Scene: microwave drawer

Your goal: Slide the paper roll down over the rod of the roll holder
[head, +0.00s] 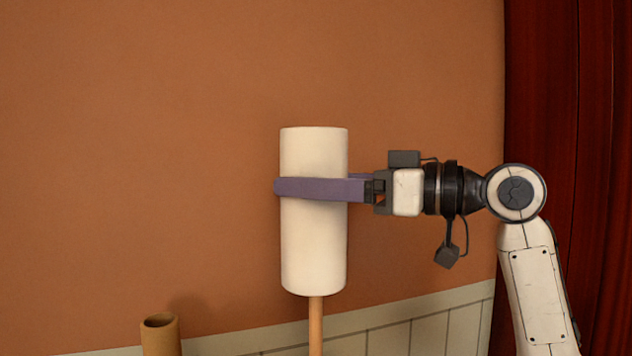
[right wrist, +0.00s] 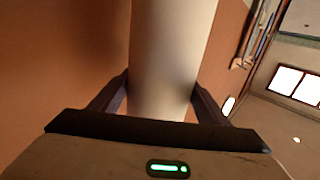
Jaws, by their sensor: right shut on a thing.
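The white paper roll (head: 314,245) stands upright in the middle of the head view. My right gripper (head: 281,187) comes in from the right and is shut on the roll a little above its middle, one purple finger across the front. The right wrist view shows the roll (right wrist: 172,55) between the two fingers. The wooden rod of the roll holder (head: 316,328) shows directly below the roll's lower end, in line with it. The rod's top is hidden, and I cannot tell how far it reaches into the roll. The holder's base is out of view. My left gripper is not in view.
A brown open-topped tube (head: 160,336) stands at the lower left, apart from the roll. An orange-brown wall (head: 150,120) with pale tiles (head: 420,330) below fills the background. A dark red curtain-like surface (head: 570,120) is at the right. The space around the roll looks clear.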

